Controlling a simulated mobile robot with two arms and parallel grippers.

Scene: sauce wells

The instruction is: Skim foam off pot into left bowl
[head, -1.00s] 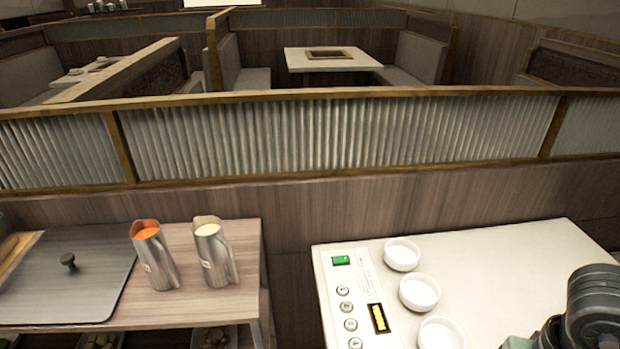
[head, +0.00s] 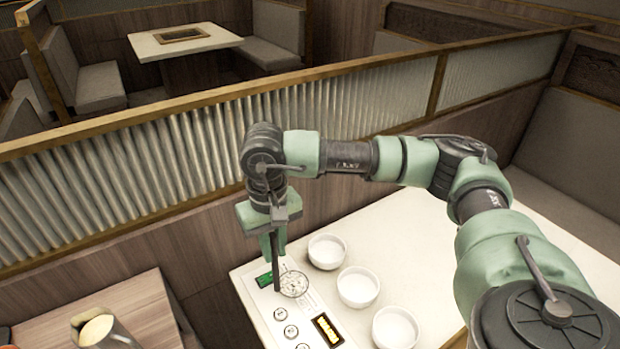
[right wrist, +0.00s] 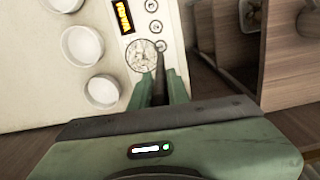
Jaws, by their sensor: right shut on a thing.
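My right gripper (head: 276,243) is shut on the dark handle of a skimmer (head: 294,284) and points down. The skimmer's round mesh head is over the panel end of the white counter, left of the bowls. In the right wrist view, the mesh head (right wrist: 141,55) shows just beyond the fingers (right wrist: 160,92). Three white bowls stand in a row: a far one (head: 327,252), a middle one (head: 358,287) and a near one (head: 395,328). They look empty. No pot shows, nor any foam. My left gripper is out of view.
The white counter (head: 440,235) has a control panel with a green switch, round buttons and a lit display (head: 327,330). A corrugated partition (head: 120,185) runs behind. A metal pitcher (head: 105,333) stands on the wooden table (head: 150,305) at lower left. The counter right of the bowls is clear.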

